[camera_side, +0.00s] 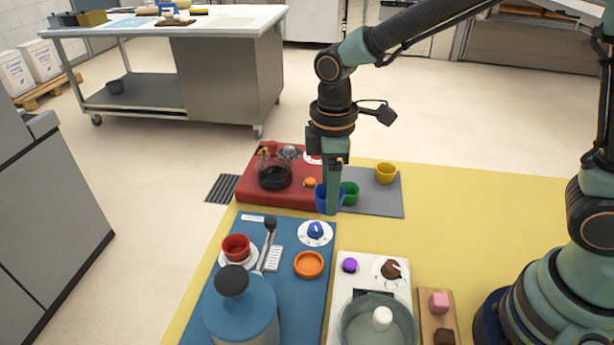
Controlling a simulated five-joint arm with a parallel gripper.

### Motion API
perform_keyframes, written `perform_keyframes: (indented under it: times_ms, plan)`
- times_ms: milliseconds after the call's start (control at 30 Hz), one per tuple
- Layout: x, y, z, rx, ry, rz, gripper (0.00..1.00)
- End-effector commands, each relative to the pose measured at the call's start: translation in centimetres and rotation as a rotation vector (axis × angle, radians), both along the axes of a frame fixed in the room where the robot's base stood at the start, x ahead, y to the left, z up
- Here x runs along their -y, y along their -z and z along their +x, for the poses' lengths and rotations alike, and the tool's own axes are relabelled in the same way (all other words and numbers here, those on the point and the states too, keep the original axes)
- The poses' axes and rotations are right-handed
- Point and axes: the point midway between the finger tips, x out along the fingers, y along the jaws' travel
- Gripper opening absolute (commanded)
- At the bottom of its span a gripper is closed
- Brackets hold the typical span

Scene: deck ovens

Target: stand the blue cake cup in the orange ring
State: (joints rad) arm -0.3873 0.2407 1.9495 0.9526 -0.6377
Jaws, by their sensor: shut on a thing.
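The blue cake cup (321,199) is in my gripper (333,205), which points straight down. The gripper is shut on the cup, and a finger covers part of it. The cup is near the border of the red board and the grey mat; I cannot tell whether it is lifted. The orange ring (309,264) lies on the blue board, nearer the camera and slightly left of the gripper. The ring looks empty.
A green cup (349,193) stands close beside the blue cup, and a yellow cup (385,173) stands on the grey mat (390,204). A blue knob (316,231) lies between gripper and ring. A lever (268,240) and red cup (236,247) stand left of the ring.

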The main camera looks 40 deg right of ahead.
Motion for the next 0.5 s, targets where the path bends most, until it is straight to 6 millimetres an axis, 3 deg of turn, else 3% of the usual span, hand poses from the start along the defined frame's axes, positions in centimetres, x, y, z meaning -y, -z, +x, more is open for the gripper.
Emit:
perform_keyframes:
  times_ms: [100, 200, 500]
  plan:
    - [-3.0, 2.3, -0.8, -0.004, -0.077, -0.002, 0.10]
    - [-4.4, 3.5, -1.3, -0.003, -0.115, -0.001, 0.10]
    - [-5.4, 5.3, -1.6, -0.001, -0.139, -0.001, 0.10]
